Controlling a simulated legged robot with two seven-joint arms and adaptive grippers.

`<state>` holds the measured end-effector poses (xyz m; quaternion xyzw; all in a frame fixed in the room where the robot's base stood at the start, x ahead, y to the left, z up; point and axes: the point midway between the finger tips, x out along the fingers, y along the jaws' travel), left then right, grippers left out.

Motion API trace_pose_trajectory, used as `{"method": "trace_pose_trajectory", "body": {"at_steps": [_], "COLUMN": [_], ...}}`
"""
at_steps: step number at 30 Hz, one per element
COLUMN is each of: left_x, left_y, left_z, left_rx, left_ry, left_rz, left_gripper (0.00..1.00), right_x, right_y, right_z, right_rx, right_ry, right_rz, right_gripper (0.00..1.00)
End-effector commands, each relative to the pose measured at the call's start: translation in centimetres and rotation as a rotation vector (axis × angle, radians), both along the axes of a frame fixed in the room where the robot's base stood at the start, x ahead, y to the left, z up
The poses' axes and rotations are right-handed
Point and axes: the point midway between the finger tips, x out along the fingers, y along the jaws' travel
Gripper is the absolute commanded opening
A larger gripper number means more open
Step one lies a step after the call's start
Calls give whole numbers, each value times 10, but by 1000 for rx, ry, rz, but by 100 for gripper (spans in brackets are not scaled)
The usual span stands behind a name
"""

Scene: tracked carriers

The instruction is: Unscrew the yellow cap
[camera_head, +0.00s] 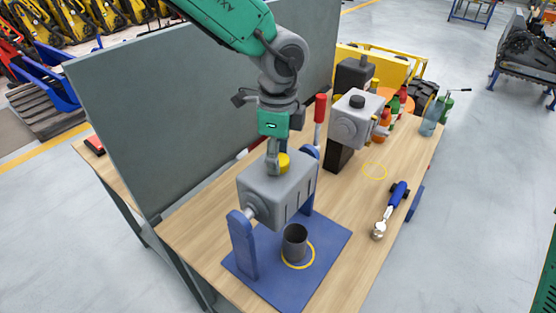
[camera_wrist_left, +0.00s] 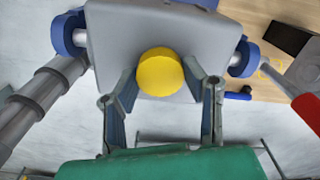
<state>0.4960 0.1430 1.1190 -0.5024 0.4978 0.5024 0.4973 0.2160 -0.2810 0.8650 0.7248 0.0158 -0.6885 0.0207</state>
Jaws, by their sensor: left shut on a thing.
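The yellow cap (camera_head: 284,163) sits on top of a grey box-shaped tank (camera_head: 272,198), which is held between blue uprights on a blue stand (camera_head: 240,250). My left gripper (camera_head: 276,160) comes down from above and is shut on the cap. In the left wrist view the cap (camera_wrist_left: 160,72) is between the two fingers (camera_wrist_left: 161,88), against the grey tank (camera_wrist_left: 112,32). The fingers partly hide the cap in the head view. My right gripper is not in view.
A dark cup (camera_head: 295,240) stands on the blue base inside a yellow ring. A second grey unit (camera_head: 353,120), several bottles (camera_head: 400,100) and a blue-handled tool (camera_head: 390,210) are on the wooden table (camera_head: 350,265). A tall grey panel (camera_head: 170,120) stands behind on the left.

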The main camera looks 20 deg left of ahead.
Motion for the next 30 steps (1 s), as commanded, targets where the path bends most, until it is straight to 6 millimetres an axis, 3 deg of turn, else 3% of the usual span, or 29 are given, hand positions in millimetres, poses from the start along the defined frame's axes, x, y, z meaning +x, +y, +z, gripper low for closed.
{"method": "trace_pose_trajectory", "body": {"at_steps": [9, 18, 19, 21, 30], "left_x": [1, 1, 1, 1, -1], "left_y": [0, 0, 0, 0, 0], "left_z": [-1, -1, -1, -1, 1], "left_rx": [1, -1, -2, -1, -1], "left_ry": [-2, 0, 0, 0, 0], "left_rz": [552, 624, 624, 623, 605], "left_gripper": [0, 0, 41, 59, 59], "right_x": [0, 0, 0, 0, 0], "right_y": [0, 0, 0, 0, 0], "right_z": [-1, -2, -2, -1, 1], "right_rx": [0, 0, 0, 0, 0], "right_ry": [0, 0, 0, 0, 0], "right_rz": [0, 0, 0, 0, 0], "right_gripper": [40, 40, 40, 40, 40]}}
